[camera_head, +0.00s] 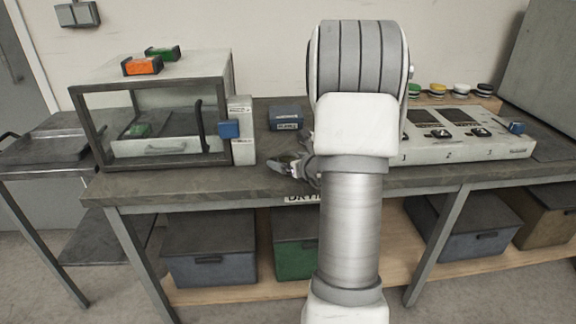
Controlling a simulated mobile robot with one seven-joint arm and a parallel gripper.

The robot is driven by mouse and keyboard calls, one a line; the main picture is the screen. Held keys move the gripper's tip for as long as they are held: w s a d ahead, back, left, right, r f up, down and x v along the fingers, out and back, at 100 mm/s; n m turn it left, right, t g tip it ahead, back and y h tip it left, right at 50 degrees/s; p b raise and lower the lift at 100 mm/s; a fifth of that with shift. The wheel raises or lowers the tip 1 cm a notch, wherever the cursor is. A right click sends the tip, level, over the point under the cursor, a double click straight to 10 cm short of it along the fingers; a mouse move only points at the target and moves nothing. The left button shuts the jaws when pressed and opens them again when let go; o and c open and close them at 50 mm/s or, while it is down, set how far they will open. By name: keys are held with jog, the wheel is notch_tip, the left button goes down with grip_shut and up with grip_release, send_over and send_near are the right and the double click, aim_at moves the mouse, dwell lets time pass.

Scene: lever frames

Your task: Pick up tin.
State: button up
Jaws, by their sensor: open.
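A small blue box-shaped container (286,117) with a pale label on its front sits on the workbench (200,182) left of my arm; it may be the tin. Several small round containers (461,89) with coloured tops stand on a wooden rack at the back right. I cannot tell for certain which thing is the tin. My gripper (279,163) is over the bench's front part, in front of the blue container and apart from it. It is open, and its dark fingers point left. My arm hides part of the bench and of the gripper's wrist.
A glass-fronted cabinet (226,160) with a blue handle stands left, with orange (142,66) and green (163,53) blocks on top. A numbered panel device (460,148) stands right. Bins (209,247) fill the lower shelf. A metal cart (45,165) is far left.

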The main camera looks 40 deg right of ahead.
jog(key=c, duration=1.5)
jog(key=shift+o, duration=0.2)
